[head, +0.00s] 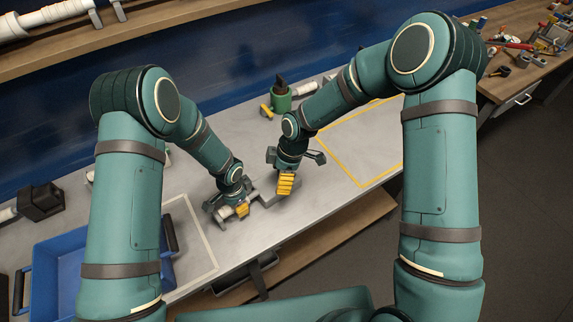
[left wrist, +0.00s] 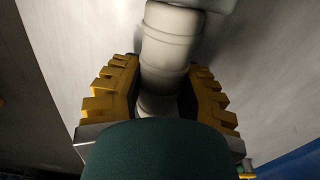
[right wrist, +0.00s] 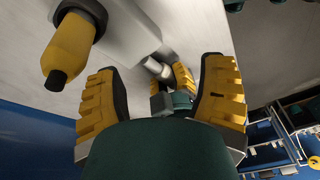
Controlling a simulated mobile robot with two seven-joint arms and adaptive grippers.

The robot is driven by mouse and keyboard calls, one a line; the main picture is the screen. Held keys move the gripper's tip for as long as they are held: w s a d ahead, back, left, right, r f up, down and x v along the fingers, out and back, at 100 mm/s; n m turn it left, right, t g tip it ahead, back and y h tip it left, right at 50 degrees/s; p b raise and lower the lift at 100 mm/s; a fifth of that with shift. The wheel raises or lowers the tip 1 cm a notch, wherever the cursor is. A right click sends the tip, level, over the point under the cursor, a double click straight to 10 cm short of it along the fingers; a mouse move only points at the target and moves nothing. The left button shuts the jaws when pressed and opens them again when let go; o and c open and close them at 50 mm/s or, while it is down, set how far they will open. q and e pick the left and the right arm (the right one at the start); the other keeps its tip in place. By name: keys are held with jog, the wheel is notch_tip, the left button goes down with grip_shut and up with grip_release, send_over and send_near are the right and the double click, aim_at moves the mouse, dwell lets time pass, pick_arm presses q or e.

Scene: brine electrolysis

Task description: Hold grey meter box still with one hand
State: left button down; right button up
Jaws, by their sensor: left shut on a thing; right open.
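The grey meter box (head: 265,188) lies on the bench between my two grippers; its pale body shows in the right wrist view (right wrist: 125,35). My left gripper (head: 238,211) is shut on a pale ribbed cylindrical part (left wrist: 167,60) that meets the box at its far end. The left fingers (left wrist: 162,98) are on both sides of this cylinder. My right gripper (head: 287,182) is open, close beside the box. In the right wrist view nothing is gripped between its fingers (right wrist: 163,100). The arms partly hide the box in the head view.
A yellow piece with a black tip (right wrist: 68,50) is near the right fingers. A green container (head: 281,101) stands behind my right arm. A blue tray (head: 60,262) is at the left. A yellow outline (head: 350,160) marks bare bench at the right.

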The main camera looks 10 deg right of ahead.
jog(key=w+d+r+n+h, duration=0.1)
jog(key=w+r+n, duration=0.1)
jog(key=w+d+r+n+h, duration=0.1)
jog(key=w+r+n, duration=0.1)
jog(key=w+r, duration=0.1)
jog(key=w+r+n+h, duration=0.1)
jog(key=w+r+n, duration=0.1)
jog(key=w, duration=0.1)
jog(key=shift+d+r+t, duration=0.35)
jog(key=shift+d+t, duration=0.05)
jog(key=shift+w+f, duration=0.1)
jog(key=shift+f, duration=5.8)
grip_shut()
pick_arm(q)
jog(key=shift+s, duration=0.1)
pick_arm(e)
jog(key=shift+r, duration=0.2)
jog(key=shift+r, duration=4.45)
